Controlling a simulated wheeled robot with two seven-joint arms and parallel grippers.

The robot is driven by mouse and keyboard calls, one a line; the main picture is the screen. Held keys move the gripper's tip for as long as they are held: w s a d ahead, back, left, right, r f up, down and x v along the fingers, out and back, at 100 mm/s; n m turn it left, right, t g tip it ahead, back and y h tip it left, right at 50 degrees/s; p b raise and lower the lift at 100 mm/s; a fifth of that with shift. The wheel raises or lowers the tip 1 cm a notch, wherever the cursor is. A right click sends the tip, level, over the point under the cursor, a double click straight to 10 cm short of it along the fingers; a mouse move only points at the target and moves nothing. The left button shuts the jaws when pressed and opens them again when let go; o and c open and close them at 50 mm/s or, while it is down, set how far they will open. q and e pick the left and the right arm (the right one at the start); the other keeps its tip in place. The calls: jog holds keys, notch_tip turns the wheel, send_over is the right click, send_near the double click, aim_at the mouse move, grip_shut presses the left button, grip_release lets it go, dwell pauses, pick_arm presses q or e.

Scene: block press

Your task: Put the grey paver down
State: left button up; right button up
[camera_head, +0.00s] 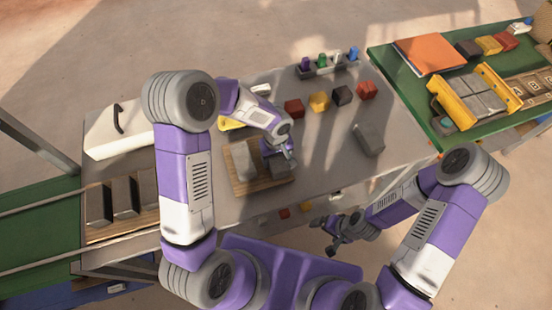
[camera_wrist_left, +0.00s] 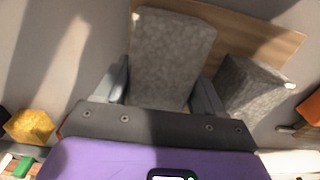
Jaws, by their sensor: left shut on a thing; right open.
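My left gripper (camera_head: 284,155) is shut on a grey paver (camera_head: 281,170), over the right part of a wooden board (camera_head: 258,186) on the grey table. In the left wrist view the held paver (camera_wrist_left: 170,55) sits between the two fingers (camera_wrist_left: 163,90), with the board (camera_wrist_left: 262,38) behind it. I cannot tell whether its underside touches the board. A second grey paver (camera_head: 245,162) stands on the board's left part, beside the held one; it also shows in the left wrist view (camera_wrist_left: 250,88). My right gripper (camera_head: 325,227) is open and empty near the table's front edge.
Another grey block (camera_head: 368,138) lies on the table's right side. Dark slabs (camera_head: 125,196) lie at left. A yellow frame (camera_head: 447,100) stands on the right green surface.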

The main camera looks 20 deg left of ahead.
pick_arm(q)
grip_shut()
jog(key=shift+w+r, duration=0.1)
jog(key=shift+r, duration=0.05)
